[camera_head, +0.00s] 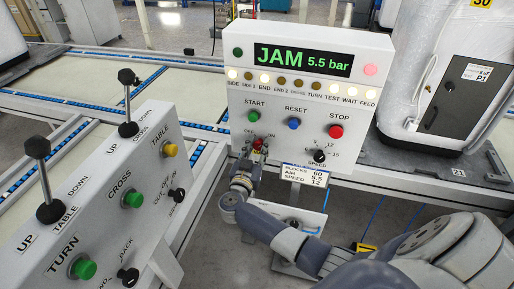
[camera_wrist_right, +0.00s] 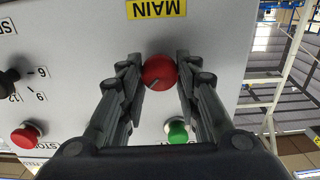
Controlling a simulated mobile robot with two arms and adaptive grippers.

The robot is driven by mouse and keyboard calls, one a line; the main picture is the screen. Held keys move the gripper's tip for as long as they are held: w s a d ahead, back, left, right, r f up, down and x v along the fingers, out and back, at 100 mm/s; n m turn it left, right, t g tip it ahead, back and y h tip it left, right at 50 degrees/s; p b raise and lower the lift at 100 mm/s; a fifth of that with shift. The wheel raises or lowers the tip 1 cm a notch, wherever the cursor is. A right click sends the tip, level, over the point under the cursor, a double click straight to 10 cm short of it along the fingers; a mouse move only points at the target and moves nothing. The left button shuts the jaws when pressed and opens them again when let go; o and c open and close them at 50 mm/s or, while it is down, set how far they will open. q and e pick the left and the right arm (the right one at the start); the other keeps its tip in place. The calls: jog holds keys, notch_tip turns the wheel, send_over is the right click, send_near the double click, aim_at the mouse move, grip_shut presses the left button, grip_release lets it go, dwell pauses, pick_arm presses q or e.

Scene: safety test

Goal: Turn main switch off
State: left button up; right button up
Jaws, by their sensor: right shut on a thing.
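The main switch is a red round knob (camera_head: 258,144) on the lower left of the white control panel's front, with OFF and ON lettering by it. In the right wrist view the red knob (camera_wrist_right: 160,71) sits close to a yellow MAIN label (camera_wrist_right: 156,9), and that picture is upside down. My right gripper (camera_head: 253,158) reaches up to the panel from below and is shut on the knob, one finger on each side. The gripper hides part of the knob and its surroundings in the head view. My left gripper is not in view.
The panel display (camera_head: 303,59) reads JAM 5.5 bar. Above my right gripper are the green START button (camera_head: 255,116), blue RESET button (camera_head: 294,124) and red STOP button (camera_head: 336,131). A black SPEED knob (camera_head: 319,156) is to the right. A lever console (camera_head: 110,190) stands at left.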

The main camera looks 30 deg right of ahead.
jog(key=shift+a+r+n+p, duration=0.15)
jog(key=shift+n+p, duration=2.15)
jog(key=shift+p, duration=2.75)
jog(key=shift+n+p, duration=0.35)
jog(key=shift+n, duration=0.05)
jog(key=n+p, duration=0.1)
jog(key=n, duration=0.1)
jog(key=shift+n, duration=0.4)
jog(key=n, duration=0.1)
jog(key=n+p, duration=0.1)
jog(key=shift+w+f+n, duration=0.1)
jog(key=shift+f+n, duration=0.1)
jog(key=shift+n, duration=0.1)
jog(key=n+p, duration=0.1)
jog(key=n, duration=0.2)
jog(key=shift+f+n, duration=0.1)
jog(key=shift+n, duration=2.1)
